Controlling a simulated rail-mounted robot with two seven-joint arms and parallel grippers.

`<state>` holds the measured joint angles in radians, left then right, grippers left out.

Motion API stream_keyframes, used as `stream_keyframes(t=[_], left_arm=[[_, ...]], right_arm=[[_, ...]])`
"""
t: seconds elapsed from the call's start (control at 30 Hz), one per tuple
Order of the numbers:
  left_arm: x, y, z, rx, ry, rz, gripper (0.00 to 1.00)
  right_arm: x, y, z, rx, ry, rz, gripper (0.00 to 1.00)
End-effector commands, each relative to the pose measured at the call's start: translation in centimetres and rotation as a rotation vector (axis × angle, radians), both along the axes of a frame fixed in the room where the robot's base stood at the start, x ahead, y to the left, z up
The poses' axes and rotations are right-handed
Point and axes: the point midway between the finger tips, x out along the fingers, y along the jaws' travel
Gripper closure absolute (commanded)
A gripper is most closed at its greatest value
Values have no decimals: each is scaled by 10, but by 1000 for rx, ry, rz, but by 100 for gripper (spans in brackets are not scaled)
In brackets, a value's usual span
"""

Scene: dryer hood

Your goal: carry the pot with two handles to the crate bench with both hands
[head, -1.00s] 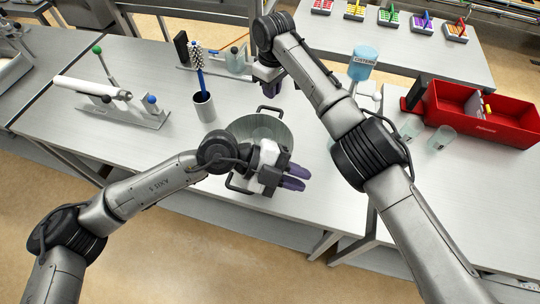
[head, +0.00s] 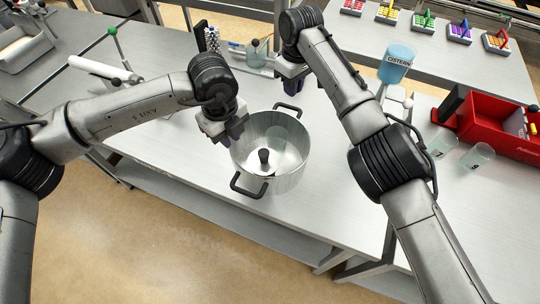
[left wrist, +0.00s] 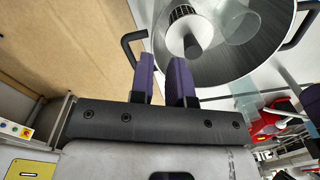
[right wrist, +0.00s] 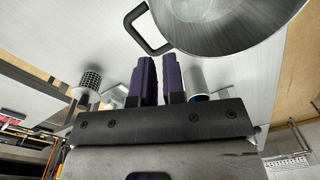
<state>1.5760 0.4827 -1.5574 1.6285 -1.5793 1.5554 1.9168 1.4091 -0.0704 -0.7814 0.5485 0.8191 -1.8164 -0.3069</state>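The steel pot (head: 298,160) stands upright on the grey bench, with a black near handle (head: 248,187) and a black far handle (head: 288,107). A dark-knobbed object (head: 264,156) shows inside it. My left gripper (head: 236,128) is at the pot's left rim, off both handles. In the left wrist view its purple fingers (left wrist: 162,80) are apart with nothing between them, below the pot (left wrist: 262,50). My right gripper (head: 290,86) is just beyond the far handle. In the right wrist view its fingers (right wrist: 159,80) are narrowly apart and empty, near a handle (right wrist: 146,28).
A back bench (head: 400,62) holds several small coloured crates (head: 423,20). A blue-topped cistern (head: 397,62), clear beakers (head: 477,157) and a red bin (head: 490,125) stand to the right. A brush holder (head: 205,38) is behind my left gripper.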

Motion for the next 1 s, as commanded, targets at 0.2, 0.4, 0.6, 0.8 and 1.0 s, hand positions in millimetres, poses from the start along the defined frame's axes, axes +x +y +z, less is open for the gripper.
stream_keyframes(t=[0.2,0.4,0.6,0.8,1.0], left_arm=[[0,-1,-11,-2,2,-1,83],[0,-1,-41,-1,4,-1,83],[1,-3,-77,-2,4,-2,83],[2,-4,-108,-3,3,-2,83],[3,-4,-128,-3,3,-1,83]], right_arm=[[0,0,-11,0,1,0,90],[-1,1,-41,-1,4,0,90],[-2,1,-78,-1,3,-1,90],[-3,3,-108,-1,2,1,90],[-3,3,-128,-1,2,-1,90]])
